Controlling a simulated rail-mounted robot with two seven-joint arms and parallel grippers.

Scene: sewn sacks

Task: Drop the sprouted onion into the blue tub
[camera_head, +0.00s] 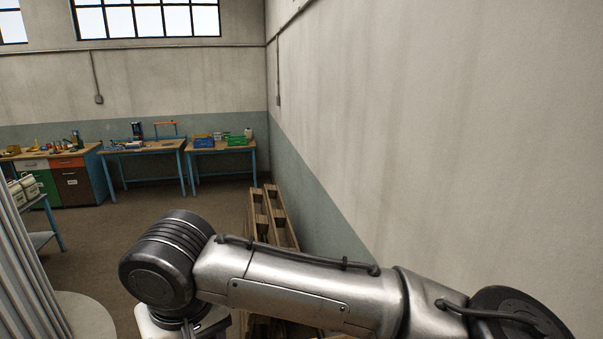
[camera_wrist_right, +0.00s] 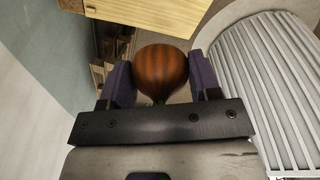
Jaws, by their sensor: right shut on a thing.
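A brown, dark-striped onion (camera_wrist_right: 162,72) sits between the two purple finger pads of my right gripper (camera_wrist_right: 160,82) in the right wrist view. The gripper is shut on it. A greenish part of the onion shows at its lower end, near the gripper's dark palm. The floor shows around it. In the head view my right arm crosses the lower part of the picture, and its gripper is out of sight. The blue tub cannot be made out in either view. My left gripper is not in view.
A wooden board or table edge (camera_wrist_right: 140,12) lies at the top of the right wrist view, close beyond the onion. Wooden pallets (camera_head: 272,215) stand along the right wall (camera_head: 430,120) in the head view. Workbenches (camera_head: 155,147) with tools and bins stand at the back.

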